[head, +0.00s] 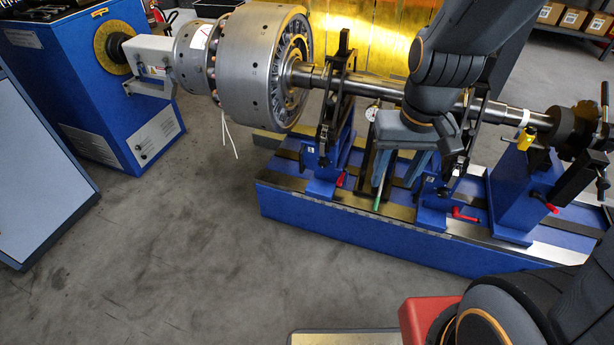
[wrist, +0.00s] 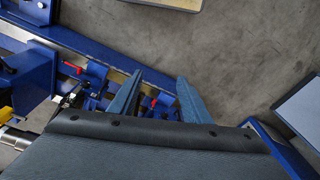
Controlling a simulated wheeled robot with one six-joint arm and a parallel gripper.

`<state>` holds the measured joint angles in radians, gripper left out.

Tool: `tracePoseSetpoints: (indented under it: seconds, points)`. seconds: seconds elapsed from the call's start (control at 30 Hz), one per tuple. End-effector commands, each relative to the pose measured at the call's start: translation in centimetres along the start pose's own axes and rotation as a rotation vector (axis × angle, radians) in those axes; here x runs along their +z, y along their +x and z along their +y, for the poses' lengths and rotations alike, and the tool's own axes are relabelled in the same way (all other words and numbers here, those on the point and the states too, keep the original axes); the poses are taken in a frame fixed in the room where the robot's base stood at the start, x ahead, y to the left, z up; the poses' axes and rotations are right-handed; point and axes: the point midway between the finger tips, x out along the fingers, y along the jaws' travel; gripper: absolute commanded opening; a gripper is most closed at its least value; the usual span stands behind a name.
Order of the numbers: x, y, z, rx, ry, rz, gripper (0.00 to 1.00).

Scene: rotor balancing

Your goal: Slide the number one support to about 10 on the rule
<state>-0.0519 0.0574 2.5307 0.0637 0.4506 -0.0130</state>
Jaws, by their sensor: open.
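Two blue roller supports stand on the blue machine bed under the shaft: a left one (head: 325,165) and a middle one (head: 436,190). No number is readable on either, so I cannot tell which is number one. Each has a red handle low at its front; the left support's red handle (wrist: 153,103) and the middle one's red handle (wrist: 72,66) show in the wrist view. A pale rule strip (head: 375,208) runs along the bed's front; its figures are too small to read. My gripper (head: 395,183) is open and empty between the two supports, fingers pointing down; its fingers also show in the wrist view (wrist: 160,76).
A large grey rotor (head: 250,62) on a long shaft (head: 385,88) lies across the supports. A blue end pedestal (head: 515,195) stands at the right of the bed. A blue drive cabinet (head: 100,75) is at the left. The floor in front (head: 190,245) is clear.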

Motion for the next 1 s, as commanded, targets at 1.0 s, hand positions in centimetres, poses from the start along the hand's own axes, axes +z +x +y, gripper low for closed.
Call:
tracePoseSetpoints:
  seconds: [1.0]
  points:
    - [-31.5,34.2,-17.8,0.03,0.187,0.991,0.44]
